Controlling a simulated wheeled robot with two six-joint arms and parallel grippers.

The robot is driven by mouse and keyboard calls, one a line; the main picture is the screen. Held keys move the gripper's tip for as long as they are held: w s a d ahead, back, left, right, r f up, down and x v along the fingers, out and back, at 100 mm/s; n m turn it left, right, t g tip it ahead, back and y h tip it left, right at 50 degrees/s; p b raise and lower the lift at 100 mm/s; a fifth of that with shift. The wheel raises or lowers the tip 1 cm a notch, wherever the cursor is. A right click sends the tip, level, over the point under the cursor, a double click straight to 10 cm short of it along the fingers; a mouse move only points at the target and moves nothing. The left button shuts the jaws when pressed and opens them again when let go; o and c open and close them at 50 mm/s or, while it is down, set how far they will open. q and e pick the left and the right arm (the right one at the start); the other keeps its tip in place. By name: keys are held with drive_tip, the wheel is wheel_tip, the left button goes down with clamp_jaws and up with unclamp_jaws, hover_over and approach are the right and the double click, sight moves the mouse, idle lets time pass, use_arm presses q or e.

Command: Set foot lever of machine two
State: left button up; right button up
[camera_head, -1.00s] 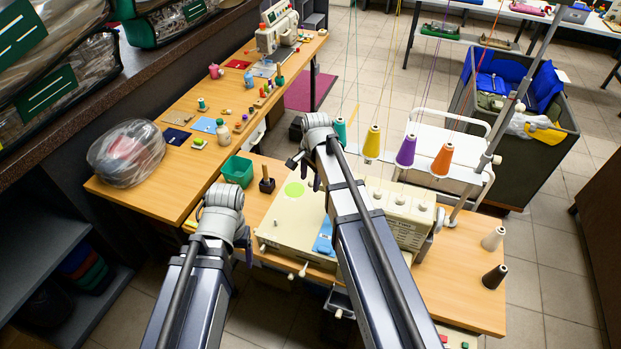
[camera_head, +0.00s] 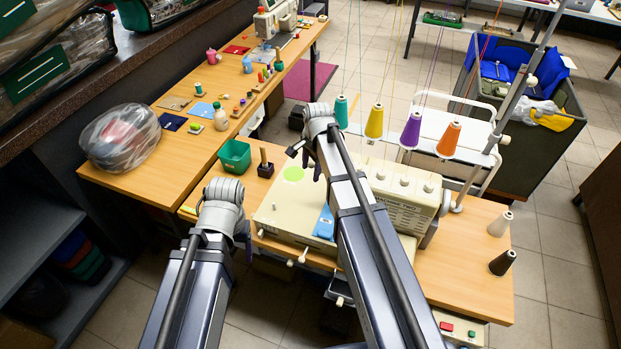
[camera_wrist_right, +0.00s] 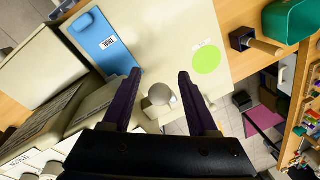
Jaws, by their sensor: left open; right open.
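A beige machine with several thread cones stands on the near wooden table; its top plate (camera_head: 283,205) carries a lime-green round patch (camera_head: 293,174) and a blue labelled piece (camera_head: 325,222). White knobs (camera_head: 290,262) stick out along its front edge. The blue piece (camera_wrist_right: 103,38) and green patch (camera_wrist_right: 206,59) lie either side. My left gripper (camera_head: 244,240) is open, mostly hidden behind its wrist, near the machine's left front.
A green bin (camera_head: 235,157) and a dark block with a wooden handle (camera_head: 265,164) stand left of the machine. Another sewing machine (camera_head: 276,20) stands farther back. A bagged bundle (camera_head: 120,138) lies left.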

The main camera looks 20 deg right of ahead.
drive_tip(key=shift+w+f, duration=0.1)
drive_tip(key=shift+f, duration=0.5)
clamp_jaws()
idle(1.1)
